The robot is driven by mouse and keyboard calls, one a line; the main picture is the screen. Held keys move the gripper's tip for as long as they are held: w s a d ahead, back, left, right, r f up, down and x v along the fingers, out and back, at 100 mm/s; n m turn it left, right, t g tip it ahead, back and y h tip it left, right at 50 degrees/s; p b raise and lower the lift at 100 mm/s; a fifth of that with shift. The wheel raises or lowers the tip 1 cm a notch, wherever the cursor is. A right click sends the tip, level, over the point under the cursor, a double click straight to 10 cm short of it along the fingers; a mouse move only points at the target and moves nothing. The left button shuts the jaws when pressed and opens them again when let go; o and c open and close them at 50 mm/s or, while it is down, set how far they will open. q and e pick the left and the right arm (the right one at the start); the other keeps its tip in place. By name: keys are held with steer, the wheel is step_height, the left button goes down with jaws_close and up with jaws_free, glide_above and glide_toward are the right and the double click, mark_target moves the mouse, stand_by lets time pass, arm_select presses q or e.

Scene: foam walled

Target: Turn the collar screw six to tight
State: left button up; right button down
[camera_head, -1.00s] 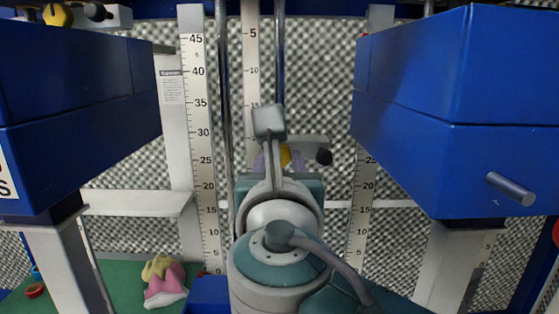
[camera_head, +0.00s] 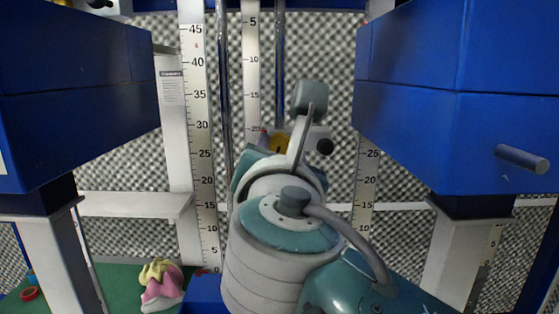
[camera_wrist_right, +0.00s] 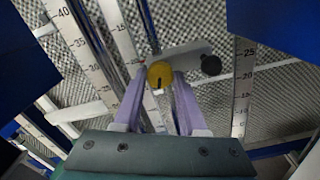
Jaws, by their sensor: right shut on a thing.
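A yellow knob (camera_wrist_right: 160,74) with a dark slot sits on a grey collar bar (camera_wrist_right: 185,56) by a vertical metal rod. The fingers of my right gripper (camera_wrist_right: 159,82), light purple, stand on both sides of it and are shut on it. In the head view my right wrist hides most of the gripper (camera_head: 277,139) and the collar; a part of the yellow knob shows above it. A black knob (camera_wrist_right: 211,65) is on the same bar, to the right and free of the fingers. I see no number naming the screw. My left gripper is out of view.
Big blue blocks (camera_head: 75,85) and (camera_head: 460,100) flank the arm on pale posts. Ruler strips (camera_head: 202,150) and metal rods (camera_head: 224,80) stand behind, before a foam wall. A pink and yellow object (camera_head: 162,284) lies on the green floor at lower left.

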steer(key=shift+m+b, duration=0.7)
steer(key=shift+m, duration=0.6)
steer(key=shift+c, duration=2.2)
jaws_free()
steer(key=s+b, duration=0.3)
steer(key=s, duration=0.7)
